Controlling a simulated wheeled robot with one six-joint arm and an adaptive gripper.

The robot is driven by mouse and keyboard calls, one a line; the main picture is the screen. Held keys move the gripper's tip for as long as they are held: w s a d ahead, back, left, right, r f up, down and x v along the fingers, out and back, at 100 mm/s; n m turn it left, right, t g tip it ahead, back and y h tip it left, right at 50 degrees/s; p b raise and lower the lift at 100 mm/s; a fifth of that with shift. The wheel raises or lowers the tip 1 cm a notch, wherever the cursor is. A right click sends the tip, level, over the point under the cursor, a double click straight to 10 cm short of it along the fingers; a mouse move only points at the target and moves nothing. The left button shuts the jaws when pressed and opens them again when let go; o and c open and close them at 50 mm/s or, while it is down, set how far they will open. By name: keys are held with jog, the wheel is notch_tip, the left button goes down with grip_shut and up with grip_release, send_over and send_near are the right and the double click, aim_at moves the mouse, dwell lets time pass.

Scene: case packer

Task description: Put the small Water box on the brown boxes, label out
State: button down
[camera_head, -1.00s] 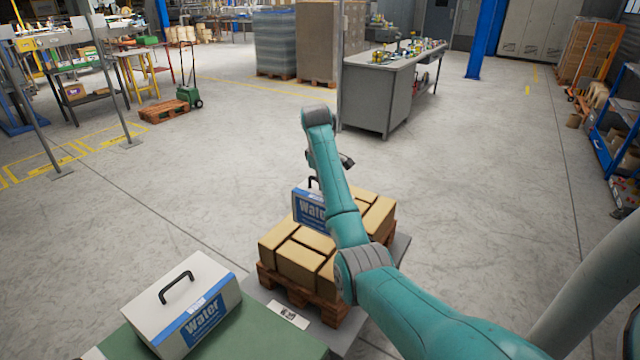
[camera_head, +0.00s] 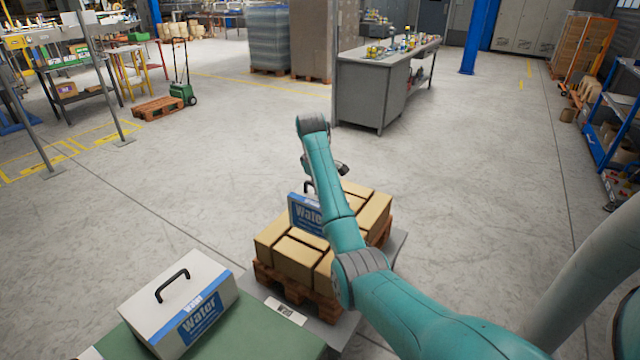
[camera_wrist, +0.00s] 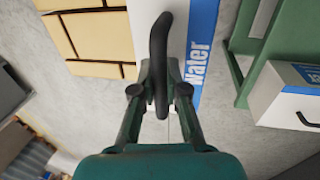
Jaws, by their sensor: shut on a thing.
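The small Water box (camera_head: 307,214) is white with a blue label and a dark handle. In the head view it is upright over the brown boxes (camera_head: 299,260), with its label facing my camera. Its right part is hidden behind my arm, and I cannot tell if its base touches them. In the wrist view my gripper (camera_wrist: 160,95) is shut on the black handle of the box (camera_wrist: 150,18), whose label shows at its right side. The brown boxes (camera_wrist: 98,38) lie to the left there. My gripper is mostly hidden in the head view.
A larger white Water box (camera_head: 178,295) with a black handle stands on a green surface (camera_head: 262,338) at the front left. The brown boxes sit on a wooden pallet (camera_head: 290,290) on a grey platform. A grey workbench (camera_head: 375,95) stands farther back.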

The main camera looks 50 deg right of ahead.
jog(key=shift+f, duration=8.45)
jog(key=c, duration=1.1)
grip_release()
jog(key=shift+f, duration=0.15)
jog(key=r, duration=0.4)
jog(key=a+r, duration=0.1)
jog(key=r, duration=0.3)
jog(key=a+r, duration=0.1)
jog(key=r, duration=0.3)
jog(key=shift+s+a, duration=0.1)
